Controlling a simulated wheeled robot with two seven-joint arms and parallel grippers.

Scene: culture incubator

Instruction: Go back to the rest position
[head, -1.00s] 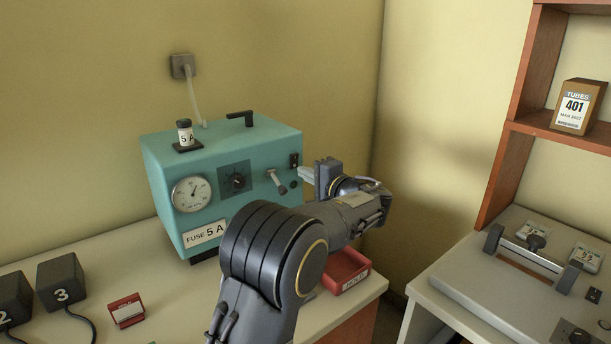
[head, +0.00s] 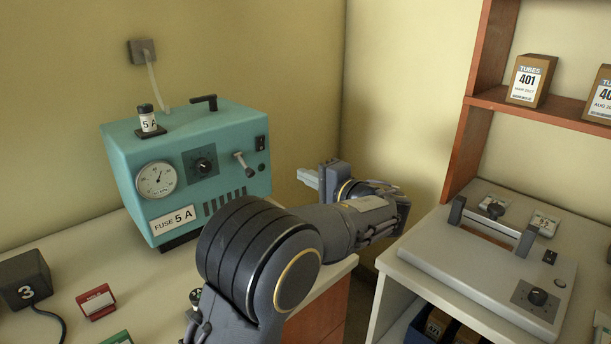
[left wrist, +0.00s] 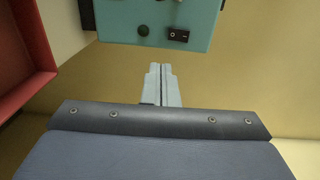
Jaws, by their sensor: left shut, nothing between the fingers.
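My left gripper (head: 310,178) is in the head view, to the right of the teal incubator box (head: 187,166) and apart from it. Its fingers are closed together with nothing between them. In the left wrist view the closed fingers (left wrist: 162,84) point toward the incubator's side (left wrist: 213,22), which carries a black rocker switch (left wrist: 178,35). My left arm crosses the lower middle of the head view and hides part of the bench. My right gripper does not show.
At right is a grey device with a handle (head: 480,265). A brown shelf (head: 560,114) holds TUBES boxes (head: 530,80).

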